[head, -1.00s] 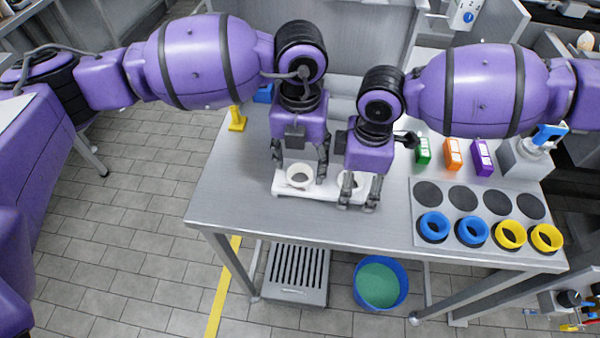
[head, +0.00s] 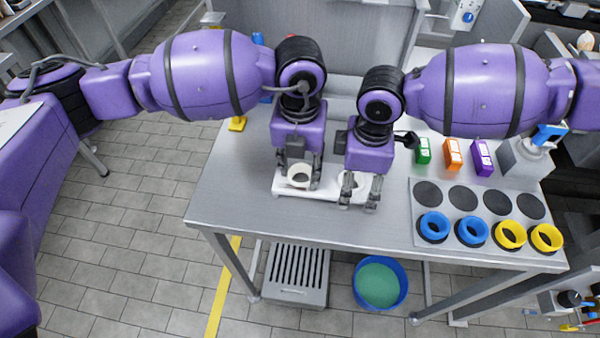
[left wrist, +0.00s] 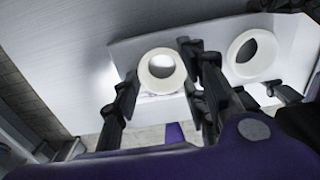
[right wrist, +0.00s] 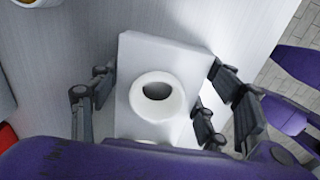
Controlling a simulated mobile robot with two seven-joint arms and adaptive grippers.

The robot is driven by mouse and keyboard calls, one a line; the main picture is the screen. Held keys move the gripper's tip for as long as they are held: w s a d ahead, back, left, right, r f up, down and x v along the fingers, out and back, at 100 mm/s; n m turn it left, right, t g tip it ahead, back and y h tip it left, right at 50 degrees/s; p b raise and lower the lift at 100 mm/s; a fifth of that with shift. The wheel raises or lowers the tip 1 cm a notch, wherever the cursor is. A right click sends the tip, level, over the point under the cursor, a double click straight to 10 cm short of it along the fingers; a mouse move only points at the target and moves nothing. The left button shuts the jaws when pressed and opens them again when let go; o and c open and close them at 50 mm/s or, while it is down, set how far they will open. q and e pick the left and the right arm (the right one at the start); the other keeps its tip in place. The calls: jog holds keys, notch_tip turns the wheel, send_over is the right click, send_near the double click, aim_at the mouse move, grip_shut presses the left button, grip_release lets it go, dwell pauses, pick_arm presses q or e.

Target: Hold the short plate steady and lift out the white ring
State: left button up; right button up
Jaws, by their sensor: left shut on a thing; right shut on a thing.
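The short white plate (head: 328,188) lies on the metal table and carries two white rings. The left white ring (head: 300,184) also shows in the left wrist view (left wrist: 145,72), between my left gripper's fingers. My left gripper (head: 300,184) is shut on this ring, which is still at the plate. My right gripper (head: 359,204) is shut on the plate's right end, with its fingers along the two long edges. The right white ring shows between those fingers in the right wrist view (right wrist: 170,108) and is partly hidden in the head view.
To the right, a grey board (head: 455,215) holds blue rings (head: 434,227) and yellow rings (head: 511,235) beside empty dark round spots. Green, orange and purple boxes (head: 482,157) stand behind it. The table left of the plate is clear.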

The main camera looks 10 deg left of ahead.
pick_arm(q)
jog(key=shift+d+r, duration=0.1)
pick_arm(e)
jog(key=o, duration=1.4)
pick_arm(q)
notch_tip(320, 180, up, 5)
jog(key=shift+f, duration=0.1)
pick_arm(e)
notch_tip(320, 180, up, 12)
jog(key=shift+r, duration=0.1)
dwell(0.4)
